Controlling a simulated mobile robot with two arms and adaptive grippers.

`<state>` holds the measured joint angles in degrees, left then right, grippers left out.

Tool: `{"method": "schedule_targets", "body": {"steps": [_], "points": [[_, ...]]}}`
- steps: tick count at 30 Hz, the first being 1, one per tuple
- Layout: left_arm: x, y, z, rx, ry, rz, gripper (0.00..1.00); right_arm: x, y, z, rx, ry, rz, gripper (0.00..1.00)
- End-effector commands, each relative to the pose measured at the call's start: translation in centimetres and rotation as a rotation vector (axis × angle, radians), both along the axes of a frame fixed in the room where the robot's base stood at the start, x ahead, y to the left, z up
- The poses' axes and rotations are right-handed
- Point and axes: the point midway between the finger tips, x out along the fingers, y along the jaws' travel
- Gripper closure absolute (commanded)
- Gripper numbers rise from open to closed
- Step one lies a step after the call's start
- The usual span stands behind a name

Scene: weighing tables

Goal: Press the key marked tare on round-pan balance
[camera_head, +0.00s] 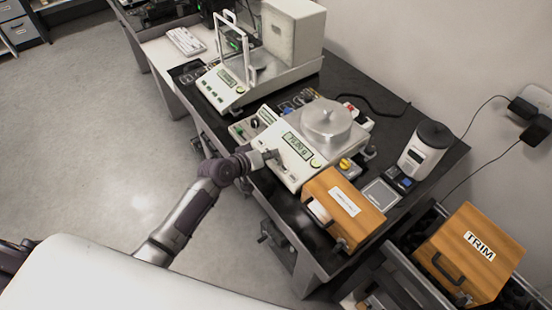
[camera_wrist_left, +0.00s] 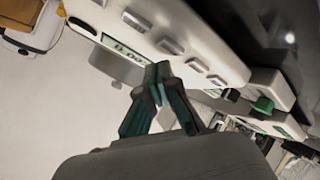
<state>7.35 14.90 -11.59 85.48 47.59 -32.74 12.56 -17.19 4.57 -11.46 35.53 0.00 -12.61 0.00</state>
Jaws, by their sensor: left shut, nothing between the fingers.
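The round-pan balance (camera_head: 309,146) is white, with a round metal pan (camera_head: 326,117), a lit display (camera_head: 298,146) and a round yellow-green key beside the display. My left gripper (camera_head: 272,155) is at its front side, by the key panel. In the left wrist view the balance's front (camera_wrist_left: 207,42) carries a row of pale keys (camera_wrist_left: 170,45) and a display (camera_wrist_left: 124,48). The shut fingertips (camera_wrist_left: 157,73) are close to the keys. I cannot tell whether they touch, and the key markings are not legible. My right gripper is not in view.
A wooden box (camera_head: 342,207) stands right of the balance, with another box marked TRIM (camera_head: 468,252) farther right. A second balance with a draft frame (camera_head: 227,84) stands behind left. A white canister (camera_head: 425,152) is at the back right. The floor at left is clear.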

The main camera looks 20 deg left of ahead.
Motion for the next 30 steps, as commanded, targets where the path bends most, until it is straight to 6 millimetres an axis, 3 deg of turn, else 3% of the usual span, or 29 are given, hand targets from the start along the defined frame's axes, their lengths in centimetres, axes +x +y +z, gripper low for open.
{"method": "schedule_targets", "body": {"steps": [30], "points": [[0.2, -0.14, -0.79, 0.0, 0.0, 0.0, 1.0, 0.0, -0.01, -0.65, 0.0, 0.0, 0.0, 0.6]]}}
